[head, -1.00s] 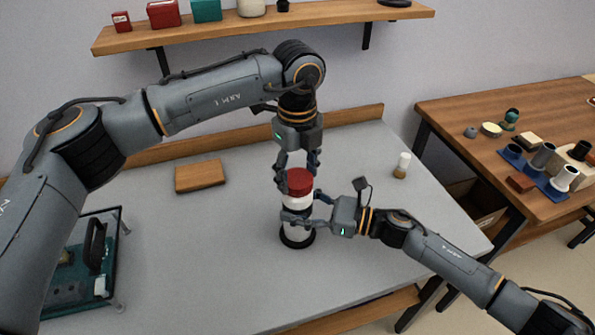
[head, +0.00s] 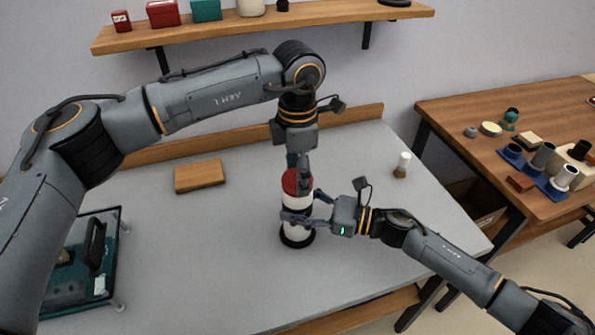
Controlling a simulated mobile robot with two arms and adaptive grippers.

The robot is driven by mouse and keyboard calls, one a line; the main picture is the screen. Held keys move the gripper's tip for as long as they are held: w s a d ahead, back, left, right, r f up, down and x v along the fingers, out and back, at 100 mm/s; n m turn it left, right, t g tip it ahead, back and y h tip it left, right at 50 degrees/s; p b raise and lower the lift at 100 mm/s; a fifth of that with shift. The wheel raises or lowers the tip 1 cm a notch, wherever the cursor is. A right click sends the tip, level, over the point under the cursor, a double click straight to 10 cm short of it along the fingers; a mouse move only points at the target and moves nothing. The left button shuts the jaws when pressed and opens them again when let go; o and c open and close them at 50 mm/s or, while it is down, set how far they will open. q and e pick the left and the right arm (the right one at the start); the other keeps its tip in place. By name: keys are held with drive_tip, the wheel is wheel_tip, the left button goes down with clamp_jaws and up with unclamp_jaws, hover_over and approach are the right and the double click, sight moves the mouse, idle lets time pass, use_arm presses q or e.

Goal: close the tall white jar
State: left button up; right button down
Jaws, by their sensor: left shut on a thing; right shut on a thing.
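The tall white jar (head: 297,235) stands upright on the grey table, with dark bands at its middle and base. Its red lid (head: 290,184) sits on top, in line with the body; whether it is fully seated I cannot tell. My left gripper (head: 298,182) points straight down from above and is shut on the red lid, its fingers partly covering it. My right gripper (head: 297,217) comes in from the right and is shut around the jar's body below the lid, hiding part of the middle.
On the grey table (head: 200,240) are a wooden block (head: 200,176), a small white-topped bottle (head: 402,165) and a teal device with a black handle (head: 95,255). A wall shelf (head: 330,14) is behind. A side table (head: 470,170) holds several cups and tools.

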use_arm(q)
drive_tip(key=m, duration=0.8)
drive_tip(key=shift+f, duration=0.1)
drive_tip(key=o, duration=1.3)
drive_tip(key=shift+r, duration=2.35)
drive_tip(key=shift+c, duration=0.4)
